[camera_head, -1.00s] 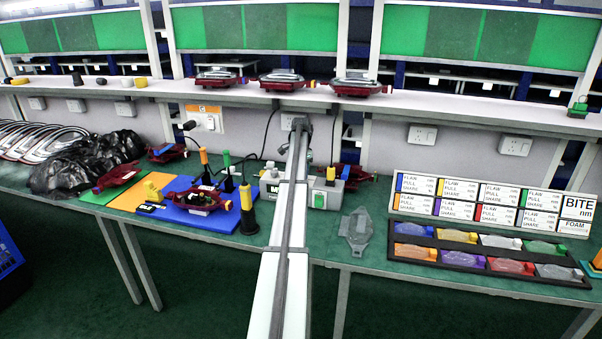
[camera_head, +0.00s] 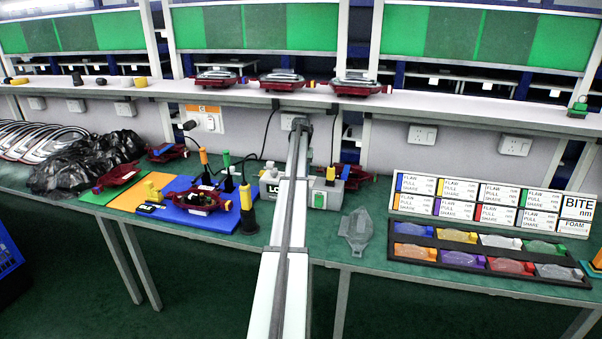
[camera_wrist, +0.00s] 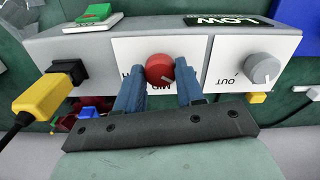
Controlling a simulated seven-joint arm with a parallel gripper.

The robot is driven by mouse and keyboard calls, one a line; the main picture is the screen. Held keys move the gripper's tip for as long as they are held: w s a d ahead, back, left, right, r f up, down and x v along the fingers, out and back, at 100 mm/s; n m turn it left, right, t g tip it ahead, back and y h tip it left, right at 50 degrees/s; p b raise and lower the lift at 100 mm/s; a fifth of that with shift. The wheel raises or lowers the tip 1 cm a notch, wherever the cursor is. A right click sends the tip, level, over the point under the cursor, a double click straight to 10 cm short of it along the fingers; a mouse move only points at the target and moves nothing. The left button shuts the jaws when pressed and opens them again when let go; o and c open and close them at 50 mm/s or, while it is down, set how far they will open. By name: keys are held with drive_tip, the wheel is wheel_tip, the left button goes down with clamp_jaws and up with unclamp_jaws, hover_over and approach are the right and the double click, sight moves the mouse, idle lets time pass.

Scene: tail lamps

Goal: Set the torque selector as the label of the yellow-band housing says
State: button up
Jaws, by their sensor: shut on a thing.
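The red torque selector knob (camera_wrist: 160,68) sits on a white panel of the grey control box (camera_wrist: 95,48) in the wrist view. My gripper (camera_wrist: 160,77) has its two blue fingers on either side of the knob, shut on it. Letters around the knob are partly covered by the fingers. The box's display (camera_wrist: 235,20) reads LOW. In the head view the box (camera_head: 270,190) is partly hidden behind my arm. The yellow-band housing (camera_head: 457,236) lies in the black tray; its label is too small to read.
A grey OUT knob (camera_wrist: 262,68) is right of the selector. A yellow plug (camera_wrist: 42,100) with a cable is left of it. A green button (camera_wrist: 95,13) is on top. Label cards (camera_head: 457,189) stand behind the tray (camera_head: 400,259).

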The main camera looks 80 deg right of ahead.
drive_tip(key=shift+n, duration=0.4)
drive_tip(key=o, duration=1)
drive_tip(key=shift+o, duration=0.2)
drive_tip(key=shift+r, duration=0.15)
wheel_tip(320, 180, up, 14)
drive_tip(key=shift+f, duration=0.2)
drive_tip(key=shift+w, duration=0.1)
